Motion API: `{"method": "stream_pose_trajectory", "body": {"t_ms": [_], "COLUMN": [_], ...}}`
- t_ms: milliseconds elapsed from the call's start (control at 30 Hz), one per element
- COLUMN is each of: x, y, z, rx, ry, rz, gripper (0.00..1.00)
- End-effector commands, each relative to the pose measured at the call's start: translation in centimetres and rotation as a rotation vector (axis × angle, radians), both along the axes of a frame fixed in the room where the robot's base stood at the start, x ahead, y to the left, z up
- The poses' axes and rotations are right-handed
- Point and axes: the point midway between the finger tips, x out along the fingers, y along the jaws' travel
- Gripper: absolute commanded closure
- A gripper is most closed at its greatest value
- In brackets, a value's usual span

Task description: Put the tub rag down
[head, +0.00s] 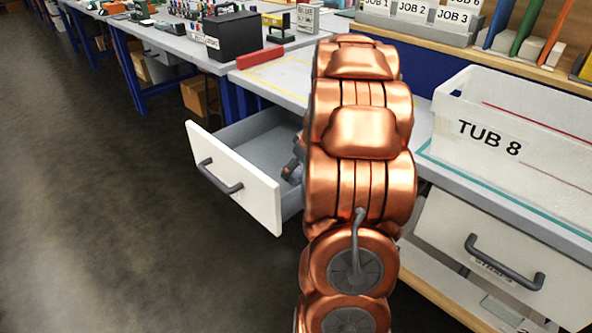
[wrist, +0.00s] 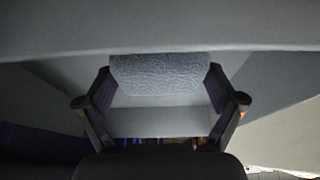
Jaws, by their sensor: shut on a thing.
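The tub rag (wrist: 160,75) is a blue-grey fuzzy cloth, folded or rolled, in the wrist view. My gripper (wrist: 160,88) is shut on it, with one finger at each end of the cloth. Grey drawer surfaces lie around and behind the rag in the wrist view. In the head view an open drawer (head: 233,180) with a white front juts out under the bench, and my gripper (head: 292,168) is partly seen at the drawer, mostly hidden behind my copper arm. The rag is hidden in the head view. I cannot tell whether it touches the drawer floor.
A white bin marked TUB 8 (head: 520,135) stands on the right bench above a closed drawer (head: 480,250). A red block (head: 260,57) and a black box (head: 232,36) are on the left bench. The floor (head: 120,220) at left is clear.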

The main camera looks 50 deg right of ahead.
Motion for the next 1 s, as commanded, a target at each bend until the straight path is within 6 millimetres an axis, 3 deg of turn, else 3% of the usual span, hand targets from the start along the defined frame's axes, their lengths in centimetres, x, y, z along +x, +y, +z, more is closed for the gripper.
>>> {"method": "stream_pose_trajectory", "body": {"t_ms": [33,167,700,800,1000], "x": [0.0,0.0,3.4,3.3,3.3], "y": [0.1,0.0,-2.5,-2.4,-2.4], "z": [-1.1,-2.4,-2.1,-3.1,-3.2], "rx": [0.004,-0.001,-0.004,-0.002,-0.002], "ry": [0.002,-0.001,-0.002,-0.001,-0.002], "rz": [0.001,0.001,0.002,0.0,0.0], "gripper": [0.35,0.35,0.35,0.35,0.35]}}
